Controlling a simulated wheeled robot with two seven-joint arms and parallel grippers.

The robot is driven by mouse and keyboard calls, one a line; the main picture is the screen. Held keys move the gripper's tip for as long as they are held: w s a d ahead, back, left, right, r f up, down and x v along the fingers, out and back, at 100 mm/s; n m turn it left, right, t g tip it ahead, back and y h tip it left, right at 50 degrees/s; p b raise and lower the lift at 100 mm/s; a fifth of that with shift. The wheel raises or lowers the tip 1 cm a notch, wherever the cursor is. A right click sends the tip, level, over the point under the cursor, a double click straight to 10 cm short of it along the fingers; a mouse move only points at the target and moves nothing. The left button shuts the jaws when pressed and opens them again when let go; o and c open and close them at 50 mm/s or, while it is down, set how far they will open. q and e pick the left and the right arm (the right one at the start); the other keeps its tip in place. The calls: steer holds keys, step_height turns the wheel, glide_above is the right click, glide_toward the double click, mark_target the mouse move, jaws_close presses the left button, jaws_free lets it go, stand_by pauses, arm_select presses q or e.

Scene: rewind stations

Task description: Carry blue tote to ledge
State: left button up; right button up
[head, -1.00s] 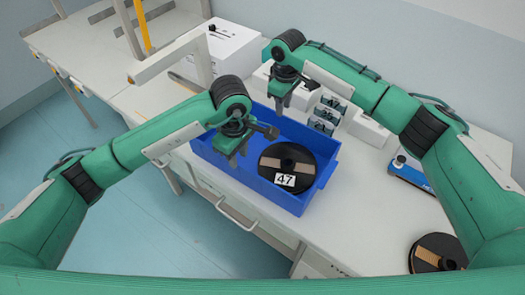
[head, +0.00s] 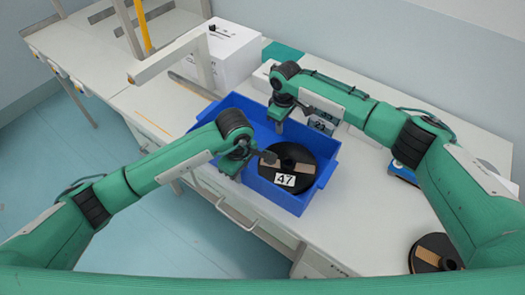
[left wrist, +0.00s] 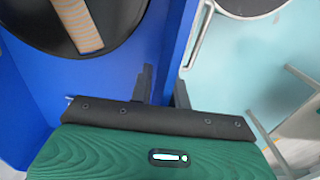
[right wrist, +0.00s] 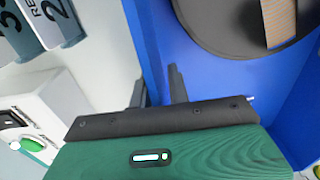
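The blue tote (head: 282,199) stands on the pale bench and holds a black spool (head: 309,158) with a "47" card. My left gripper (head: 232,174) is at the tote's near-left wall. In the left wrist view, its open fingers (left wrist: 165,92) stand on either side of the blue wall. My right gripper (head: 281,124) is at the tote's far wall. In the right wrist view, its open fingers (right wrist: 156,92) also straddle the wall, with a gap visible. I cannot tell which surface is the ledge.
A white box (head: 233,58) and a teal item (head: 284,53) stand behind the tote. Small labelled boxes (head: 322,122) are close beyond my right gripper. Another black spool (head: 437,254) lies at the bench's lower right. The bench left of the tote has bare room.

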arm_select(q)
jaws_close()
arm_select(e)
jaws_close()
stand_by(0.9)
arm_select(q)
steer(key=shift+r, duration=0.2)
arm_select(e)
steer(key=shift+w+r, duration=0.15)
steer(key=shift+r, duration=0.05)
